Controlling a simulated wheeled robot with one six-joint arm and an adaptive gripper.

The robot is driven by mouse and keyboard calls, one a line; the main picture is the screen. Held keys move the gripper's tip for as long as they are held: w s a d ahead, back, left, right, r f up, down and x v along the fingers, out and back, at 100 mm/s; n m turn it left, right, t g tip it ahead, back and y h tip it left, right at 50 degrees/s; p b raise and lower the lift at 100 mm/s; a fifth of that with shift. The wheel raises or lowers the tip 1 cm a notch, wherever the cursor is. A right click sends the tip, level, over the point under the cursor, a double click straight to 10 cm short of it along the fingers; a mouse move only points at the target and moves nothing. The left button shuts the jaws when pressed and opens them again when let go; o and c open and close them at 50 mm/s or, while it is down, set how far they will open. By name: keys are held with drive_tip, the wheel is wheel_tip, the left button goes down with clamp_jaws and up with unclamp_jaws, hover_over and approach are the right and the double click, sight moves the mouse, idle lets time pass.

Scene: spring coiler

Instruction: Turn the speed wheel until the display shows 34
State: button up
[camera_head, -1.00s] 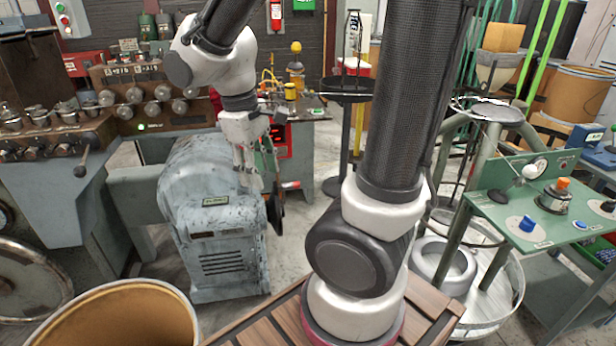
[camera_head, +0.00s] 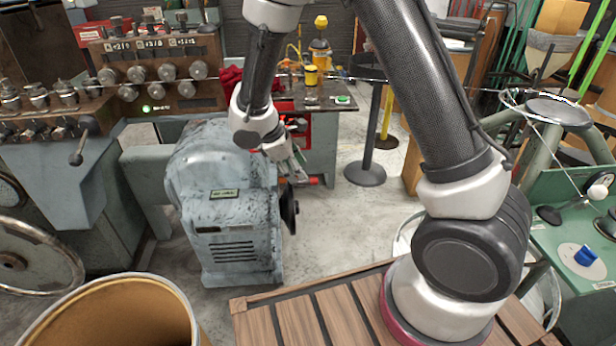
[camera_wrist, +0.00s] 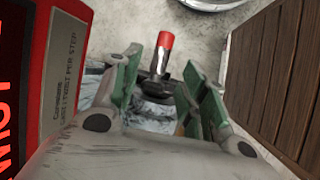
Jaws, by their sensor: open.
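A dark wheel (camera_head: 289,212) stands on the right side of the blue-grey machine (camera_head: 225,160), mostly seen edge-on. A crank handle with a red tip (camera_head: 312,180) sticks out near it; its red end (camera_wrist: 165,41) also shows in the wrist view. My gripper (camera_head: 295,164) is beside the machine, above the wheel. In the wrist view my gripper (camera_wrist: 168,75) is open, its green-padded fingers on either side of the handle, with no clear contact. A red display panel (camera_wrist: 15,75) is at the left edge of the wrist view, cut off, its number not readable.
A wooden slatted platform (camera_head: 300,315) is in front, also at the right of the wrist view (camera_wrist: 285,75). A large drum (camera_head: 120,310) stands front left. A bench with a yellow-topped device (camera_head: 320,45) is behind the machine. Grey floor (camera_head: 335,235) is clear to the wheel's right.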

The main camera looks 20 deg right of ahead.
drive_tip(key=x, duration=0.5)
drive_tip(key=shift+f, duration=0.3)
clamp_jaws()
